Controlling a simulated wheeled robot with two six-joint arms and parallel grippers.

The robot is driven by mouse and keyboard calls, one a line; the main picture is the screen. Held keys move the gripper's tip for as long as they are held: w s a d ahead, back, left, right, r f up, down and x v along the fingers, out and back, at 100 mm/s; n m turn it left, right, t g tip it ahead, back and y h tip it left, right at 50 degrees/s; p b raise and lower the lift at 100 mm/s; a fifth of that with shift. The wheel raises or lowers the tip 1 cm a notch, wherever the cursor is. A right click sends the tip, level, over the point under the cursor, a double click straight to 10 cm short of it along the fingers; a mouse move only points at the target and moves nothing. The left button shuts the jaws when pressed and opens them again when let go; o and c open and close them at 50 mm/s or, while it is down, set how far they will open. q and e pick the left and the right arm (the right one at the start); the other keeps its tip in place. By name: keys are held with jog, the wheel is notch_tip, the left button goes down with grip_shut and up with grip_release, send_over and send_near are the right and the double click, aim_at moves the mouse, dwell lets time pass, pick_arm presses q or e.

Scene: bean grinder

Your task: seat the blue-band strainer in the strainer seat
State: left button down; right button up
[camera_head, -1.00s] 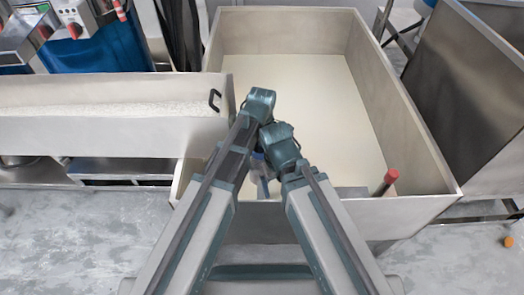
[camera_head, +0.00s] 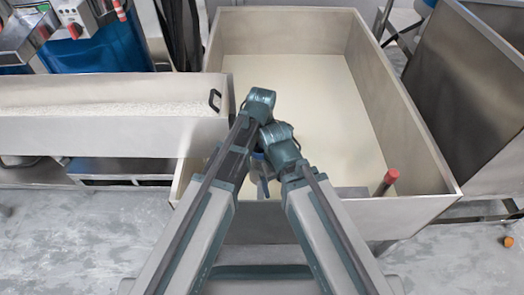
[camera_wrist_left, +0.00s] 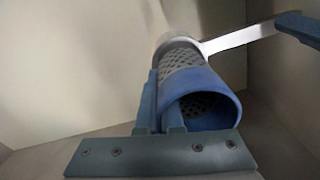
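The blue-band strainer (camera_wrist_left: 185,70) is a perforated metal cylinder with a wide blue band at its near, open end, in the left wrist view. My left gripper (camera_wrist_left: 164,108) is at the band, one finger outside the wall and one inside, with the wall pinched between them. A bright metal ring (camera_wrist_left: 172,43) surrounds or adjoins the far end; a flat metal bar runs right from it to a blue-grey end piece. I cannot tell whether this ring is the strainer seat. In the head view my arms mostly hide the strainer; a small blue part (camera_head: 258,156) shows between them. My right gripper is hidden.
A large pale bin (camera_head: 310,80) with high walls surrounds the work area; its far floor is clear. A red-capped post (camera_head: 388,179) stands at its front right. A long trough (camera_head: 110,115) with a black handle (camera_head: 214,100) adjoins it at left.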

pick_arm(q)
jog(key=shift+f+b, duration=0.9)
jog(key=c, duration=1)
grip_release()
jog(key=shift+r, duration=0.1)
notch_tip(320, 180, up, 14)
jog(key=p, duration=1.4)
